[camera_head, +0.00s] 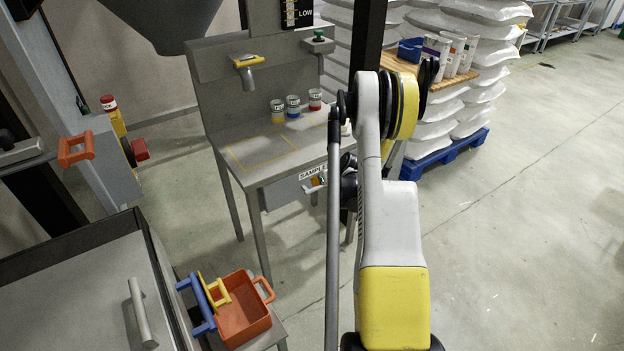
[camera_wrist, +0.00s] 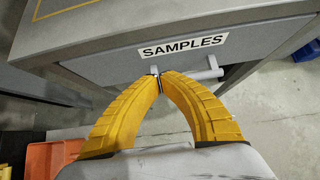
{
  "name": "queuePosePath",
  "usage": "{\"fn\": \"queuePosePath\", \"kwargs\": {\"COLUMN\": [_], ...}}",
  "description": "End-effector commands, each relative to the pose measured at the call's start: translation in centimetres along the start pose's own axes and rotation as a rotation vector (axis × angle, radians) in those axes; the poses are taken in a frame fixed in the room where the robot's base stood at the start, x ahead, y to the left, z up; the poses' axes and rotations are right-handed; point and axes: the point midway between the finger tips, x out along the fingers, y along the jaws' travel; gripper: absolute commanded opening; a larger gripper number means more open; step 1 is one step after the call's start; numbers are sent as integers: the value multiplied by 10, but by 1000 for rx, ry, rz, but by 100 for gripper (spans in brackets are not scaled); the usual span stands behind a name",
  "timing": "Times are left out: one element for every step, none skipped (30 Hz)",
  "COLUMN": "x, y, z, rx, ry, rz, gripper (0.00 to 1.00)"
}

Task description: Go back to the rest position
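My gripper (camera_wrist: 157,76) has yellow ribbed fingers whose tips meet in the wrist view. It is shut, with its tips directly in front of the grey bar handle (camera_wrist: 212,73) of the drawer. I cannot tell whether the tips touch the handle. The drawer front (camera_wrist: 110,68) bears a white SAMPLES label (camera_wrist: 184,45) and appears closed. In the head view my gripper (camera_head: 322,181) is at the drawer under the grey bench (camera_head: 240,165), partly hidden behind my arm.
An orange bin (camera_head: 243,318) lies at the lower left, beside a grey bin or cart (camera_head: 75,290). White sacks on a blue pallet (camera_head: 450,150) stand behind. The floor at right is clear.

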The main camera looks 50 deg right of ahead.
Motion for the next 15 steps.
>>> {"fn": "queuePosePath", "kwargs": {"x": [-19, -27, -36, -43, -49, -57, -62, -67, -73, -76, -79, -82, -84, -85, -86], "y": [0, 0, 0, 0, 0, 0, 0, 0, 0, 0, 0, 0, 0, 0, 0], "z": [6, 6, 6, 6, 5, 5, 5, 4, 4, 4, 4, 3, 3, 3, 3], "rx": [1, 2, 2, 2, 1, 2, 2, 2, 1, 1, 0, 0, 0, 0, 0], "ry": [0, 0, -1, -1, -1, -1, -1, 0, 0, 0, 0, 0, 0, 0, 0], "rz": [-2, -2, -2, -2, -2, -1, -1, -1, -1, -1, -1, -1, -1, -1, -1], "gripper": [0, 0, 0, 0, 0, 0, 0, 0, 0, 0, 0, 0, 0, 0, 0]}}
